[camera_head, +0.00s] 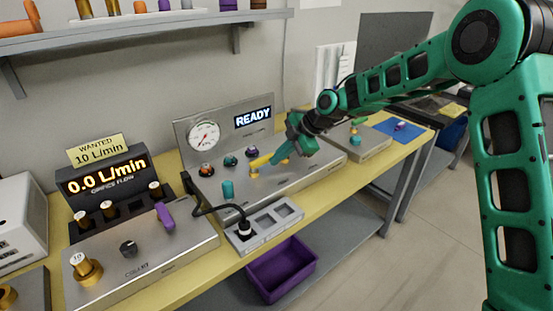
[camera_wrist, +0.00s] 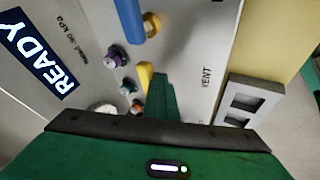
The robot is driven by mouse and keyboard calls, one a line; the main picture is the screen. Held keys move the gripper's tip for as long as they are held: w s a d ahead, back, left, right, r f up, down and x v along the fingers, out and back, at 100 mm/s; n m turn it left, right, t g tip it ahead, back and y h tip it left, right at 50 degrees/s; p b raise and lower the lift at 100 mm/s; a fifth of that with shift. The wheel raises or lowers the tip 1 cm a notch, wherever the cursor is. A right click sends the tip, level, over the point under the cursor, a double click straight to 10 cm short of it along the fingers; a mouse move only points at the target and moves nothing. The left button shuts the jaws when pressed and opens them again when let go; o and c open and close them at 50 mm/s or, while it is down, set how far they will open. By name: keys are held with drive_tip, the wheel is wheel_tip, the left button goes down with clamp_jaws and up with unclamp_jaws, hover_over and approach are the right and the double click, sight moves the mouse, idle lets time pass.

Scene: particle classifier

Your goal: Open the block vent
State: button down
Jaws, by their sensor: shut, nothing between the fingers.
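The steel block (camera_head: 300,181) has a gauge, a READY display (camera_head: 253,116) and a row of small knobs. The VENT label (camera_wrist: 206,77) is printed near its front edge in the wrist view. A blue lever (camera_wrist: 129,20) with a yellow ring (camera_wrist: 151,25) lies at the top of that view. A yellow piece (camera_wrist: 146,75) shows right beside my green fingers; it also shows in the head view (camera_head: 260,162). My gripper (camera_wrist: 160,80) is shut and empty, over the block in the head view (camera_head: 306,146). I cannot tell whether it touches the yellow piece.
A socket strip (camera_head: 290,212) with a plug stands in front of the block. A flow unit (camera_head: 110,180) reading 0.0 L/min is at left. A purple bin (camera_head: 282,270) sits on the lower shelf. A blue mat (camera_head: 400,128) lies at right.

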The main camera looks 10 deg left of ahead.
drive_tip(key=s+d, duration=0.2)
drive_tip(key=d, duration=0.1)
drive_tip(key=shift+s+r, duration=0.3)
drive_tip(key=shift+s, duration=0.05)
drive_tip(key=w+v, duration=0.1)
drive_tip(key=v, duration=0.8)
drive_tip(key=shift+s+d, duration=0.2)
drive_tip(key=shift+d, duration=0.05)
